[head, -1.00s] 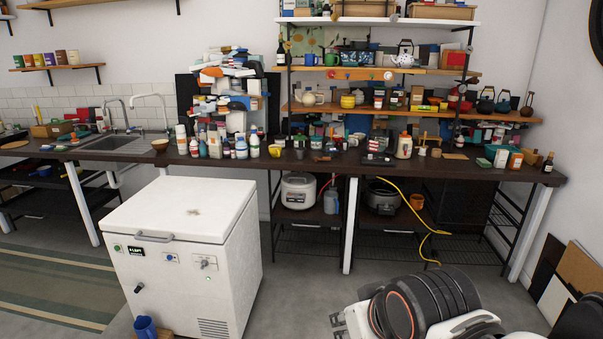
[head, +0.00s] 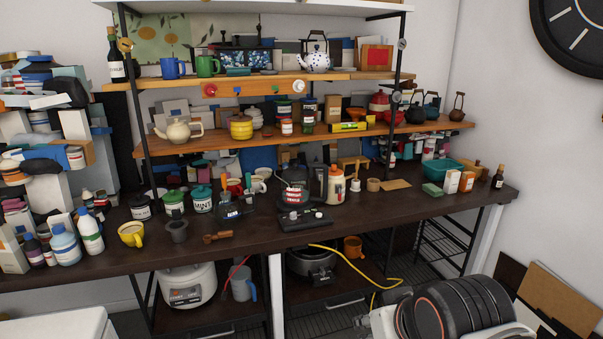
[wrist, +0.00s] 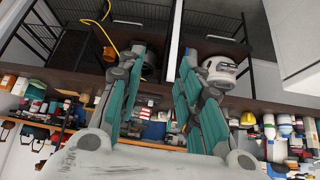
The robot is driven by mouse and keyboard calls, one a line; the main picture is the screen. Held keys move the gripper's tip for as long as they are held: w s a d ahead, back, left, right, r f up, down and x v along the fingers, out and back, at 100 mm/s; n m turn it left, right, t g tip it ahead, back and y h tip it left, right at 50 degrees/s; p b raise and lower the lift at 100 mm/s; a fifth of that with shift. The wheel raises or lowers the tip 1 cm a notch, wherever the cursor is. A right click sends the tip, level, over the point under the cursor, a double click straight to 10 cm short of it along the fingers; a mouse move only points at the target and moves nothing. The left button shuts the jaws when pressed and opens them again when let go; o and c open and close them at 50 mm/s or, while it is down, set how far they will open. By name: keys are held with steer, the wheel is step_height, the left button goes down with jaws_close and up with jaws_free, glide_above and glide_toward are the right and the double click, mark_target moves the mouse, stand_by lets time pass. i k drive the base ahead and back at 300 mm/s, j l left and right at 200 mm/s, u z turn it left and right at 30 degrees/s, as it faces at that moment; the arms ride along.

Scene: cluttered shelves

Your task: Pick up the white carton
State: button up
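A small white carton (head: 453,181) stands upright on the right part of the dark counter, beside an orange-and-white box (head: 467,181). A taller whitish carton (head: 12,252) stands at the counter's far left, next to bottles. I cannot tell which one the task means. My gripper (wrist: 164,60) shows in the wrist view with its two teal-padded fingers apart and nothing between them.
The counter (head: 340,225) is crowded at the back; its front strip is mostly bare. A green box (head: 432,189), a teal bowl (head: 443,169) and a dark bottle (head: 498,177) stand near the small carton. Shelves (head: 300,139) rise above. A yellow hose (head: 350,262) hangs below.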

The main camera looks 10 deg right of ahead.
mark_target(452, 177)
steer(key=i+l+z, duration=0.35)
steer(key=i, duration=0.2)
steer(key=i+z, duration=0.3)
steer(key=i, duration=0.25)
steer(key=i+l+z, duration=0.3)
steer(key=i+l, duration=0.2)
steer(key=l, duration=0.15)
